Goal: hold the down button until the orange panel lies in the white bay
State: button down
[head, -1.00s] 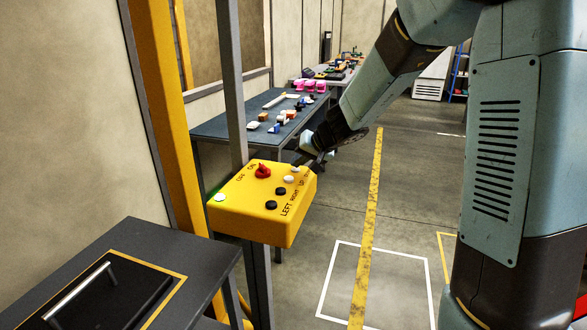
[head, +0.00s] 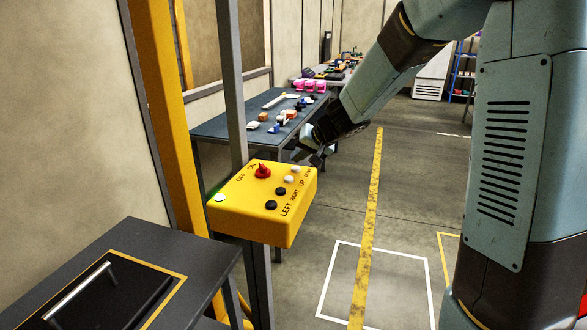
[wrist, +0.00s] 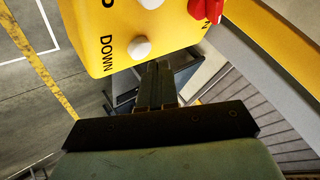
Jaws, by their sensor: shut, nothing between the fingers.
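The yellow control box (head: 245,215) stands on a post. Its white DOWN button (head: 295,168) is the farthest in the row, and it also shows beside its label in the wrist view (wrist: 138,48). My gripper (head: 299,155) is just beyond the far edge of the box. In the wrist view its fingers (wrist: 157,66) are shut and empty, their tips just below and right of the DOWN button in the picture, apparently not touching it. The white bay outline (head: 327,280) is on the floor to the right, with no panel inside. The orange panel is in no view.
A cluttered blue table (head: 215,126) stands behind. A dark bench (head: 130,240) is at front left. Floor right of the box is clear.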

aim_at(299, 168)
jog(key=shift+r, duration=2.5)
